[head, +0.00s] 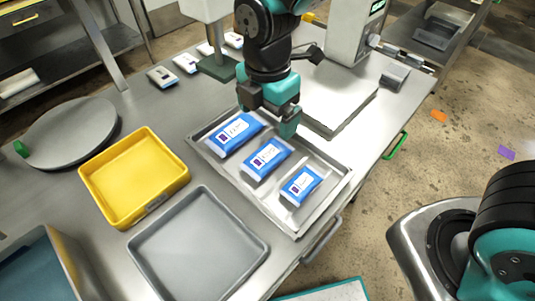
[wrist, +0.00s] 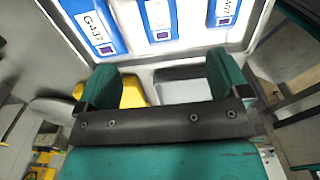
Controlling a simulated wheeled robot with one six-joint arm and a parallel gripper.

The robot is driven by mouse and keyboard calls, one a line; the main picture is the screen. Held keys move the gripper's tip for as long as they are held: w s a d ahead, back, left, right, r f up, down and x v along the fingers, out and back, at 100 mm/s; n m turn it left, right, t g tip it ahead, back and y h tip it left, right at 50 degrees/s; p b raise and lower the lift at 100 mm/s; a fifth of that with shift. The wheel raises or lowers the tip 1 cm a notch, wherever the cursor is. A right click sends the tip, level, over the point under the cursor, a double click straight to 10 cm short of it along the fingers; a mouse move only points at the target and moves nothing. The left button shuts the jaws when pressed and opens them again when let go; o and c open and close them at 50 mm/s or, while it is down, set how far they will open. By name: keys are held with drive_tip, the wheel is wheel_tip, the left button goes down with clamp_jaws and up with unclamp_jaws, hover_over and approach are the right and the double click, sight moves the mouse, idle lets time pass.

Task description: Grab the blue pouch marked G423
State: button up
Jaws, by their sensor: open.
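Three blue-and-white pouches lie in a row in a shallow metal tray (head: 330,204): a far-left pouch (head: 235,132), a middle pouch (head: 267,158) and a near-right pouch (head: 301,185). In the wrist view, the left pouch (wrist: 93,25) has a label that seems to read G-437. The labels of the middle pouch (wrist: 160,18) and right pouch (wrist: 223,12) are too small or cut off to read, so I cannot tell which is G423. My gripper (head: 270,110) is open and empty above the tray's back edge, close to the far-left and middle pouches; its fingers also show in the wrist view (wrist: 162,68).
A yellow bin (head: 175,178) and an empty grey tray (head: 160,262) stand left of and in front of the metal tray. A flat steel platform (head: 335,100) adjoins its back right. A round lid (head: 70,132) and several small packs (head: 162,77) lie farther back.

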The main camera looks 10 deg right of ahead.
sight(268, 154)
wheel_tip(268, 154, down, 12)
drive_tip(key=shift+w+f+p, duration=0.1)
drive_tip(key=shift+p, duration=0.6)
drive_tip(key=c, duration=1)
drive_tip(key=shift+c, duration=0.2)
